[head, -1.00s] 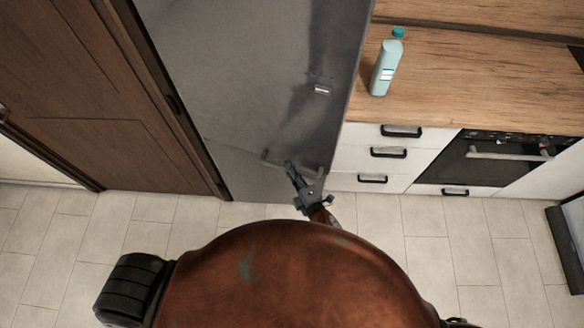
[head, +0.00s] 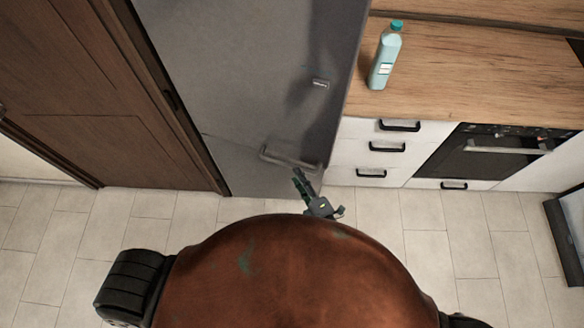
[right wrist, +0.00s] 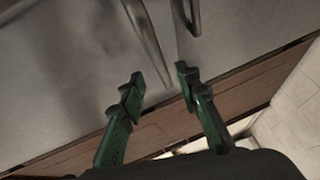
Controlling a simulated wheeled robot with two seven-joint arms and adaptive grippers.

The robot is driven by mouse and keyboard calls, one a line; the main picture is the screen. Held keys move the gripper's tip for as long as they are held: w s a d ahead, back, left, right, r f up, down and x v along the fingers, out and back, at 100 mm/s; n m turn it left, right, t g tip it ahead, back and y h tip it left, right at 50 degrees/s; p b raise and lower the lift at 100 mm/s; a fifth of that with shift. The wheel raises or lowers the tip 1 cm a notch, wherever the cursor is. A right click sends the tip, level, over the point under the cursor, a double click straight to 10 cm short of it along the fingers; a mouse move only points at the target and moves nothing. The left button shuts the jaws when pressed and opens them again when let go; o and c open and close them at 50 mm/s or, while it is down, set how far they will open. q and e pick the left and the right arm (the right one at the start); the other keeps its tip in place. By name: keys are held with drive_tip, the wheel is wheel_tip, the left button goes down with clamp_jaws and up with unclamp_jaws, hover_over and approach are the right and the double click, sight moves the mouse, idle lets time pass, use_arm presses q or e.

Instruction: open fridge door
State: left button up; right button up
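The grey fridge (head: 240,70) stands in front of me, and its doors look shut. A bar handle (head: 288,161) shows low on its front, near the seam between the upper and lower doors. In the right wrist view a handle bar (right wrist: 149,42) lies just beyond the fingers, and a second handle end (right wrist: 192,16) shows at the top edge. My right gripper (head: 300,176) is just below the right part of the handle in the head view. In the right wrist view its green fingers (right wrist: 160,83) are apart, with nothing between them. My left gripper is out of view.
A brown wooden door (head: 90,100) is left of the fridge. To the right are white drawers (head: 360,155), an oven (head: 485,158) and a wooden worktop (head: 470,80) with a light blue bottle (head: 385,60).

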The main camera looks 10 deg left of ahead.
drive_tip(key=shift+v, duration=2.35)
drive_tip(key=shift+c, duration=0.2)
